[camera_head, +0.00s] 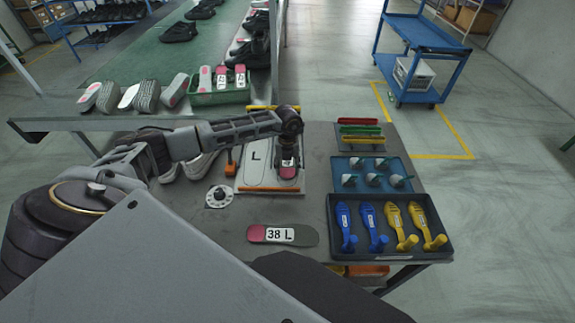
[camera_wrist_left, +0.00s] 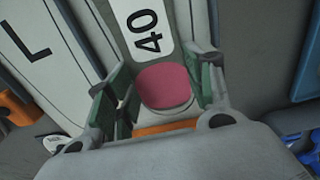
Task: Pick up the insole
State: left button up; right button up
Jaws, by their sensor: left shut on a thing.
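An insole with a pink heel and a white "40" label lies on the right side of the white fixture board (camera_head: 254,175), which is marked "L". Its pink end shows in the head view (camera_head: 288,173) and large in the left wrist view (camera_wrist_left: 165,86). My left gripper (camera_head: 289,160) points down over it, and its green-padded fingers (camera_wrist_left: 162,82) sit on both sides of the insole, shut on it. Another insole labelled "38 L" (camera_head: 283,235) lies flat on the grey table in front. My right gripper is not in view.
A dark tray (camera_head: 390,253) with blue and yellow tools stands at the right, behind it a blue tray (camera_head: 371,191) and colored bars (camera_head: 359,130). A green bin (camera_head: 218,97) holds insoles. A round white dial (camera_head: 219,196) lies left of the board.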

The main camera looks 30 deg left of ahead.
pick_arm(q)
notch_tip(320, 180, up, 10)
dwell(0.7)
jog(key=shift+f+m, duration=0.1)
jog(key=shift+m, duration=0.2)
dwell(0.4)
